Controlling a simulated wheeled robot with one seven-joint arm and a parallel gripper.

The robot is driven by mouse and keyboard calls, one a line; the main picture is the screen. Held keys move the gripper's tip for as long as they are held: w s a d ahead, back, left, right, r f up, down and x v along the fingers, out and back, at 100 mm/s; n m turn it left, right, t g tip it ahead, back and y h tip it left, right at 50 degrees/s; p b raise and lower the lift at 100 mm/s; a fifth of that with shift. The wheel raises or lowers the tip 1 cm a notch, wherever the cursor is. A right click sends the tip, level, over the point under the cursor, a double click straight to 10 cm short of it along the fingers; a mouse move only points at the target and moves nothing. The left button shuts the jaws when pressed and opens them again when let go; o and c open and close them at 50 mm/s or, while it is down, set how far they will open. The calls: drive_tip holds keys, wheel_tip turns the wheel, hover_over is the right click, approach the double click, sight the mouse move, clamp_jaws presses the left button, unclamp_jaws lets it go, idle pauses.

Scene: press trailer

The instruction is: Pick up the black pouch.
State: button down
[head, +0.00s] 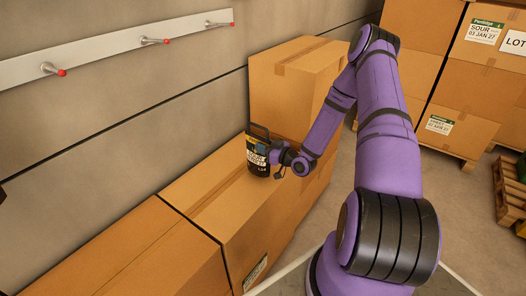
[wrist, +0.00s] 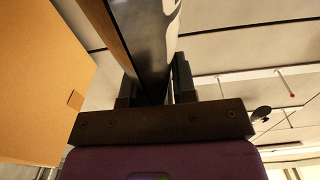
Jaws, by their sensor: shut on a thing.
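The black pouch (head: 258,160) stands upright at the far end of a row of cardboard boxes, with pale lettering and a yellow mark on its front. My gripper (head: 262,148) reaches it from the right and is shut on it. In the wrist view the pouch (wrist: 150,45) is a dark, shiny shape between the two fingers of my gripper (wrist: 155,85). From the head view I cannot tell whether the pouch's base touches the box top or is just above it.
The box under the pouch (head: 222,205) has a clear top. A taller box (head: 290,90) stands directly behind the pouch. A wall rail with red-tipped pegs (head: 140,42) runs along the left. Stacked boxes (head: 455,125) on pallets stand at the right, with floor between.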

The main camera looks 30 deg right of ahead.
drive_tip(key=s+r, duration=0.1)
drive_tip(key=s, duration=1.5)
drive_tip(key=shift+d+r, duration=0.2)
drive_tip(key=shift+r, duration=0.25)
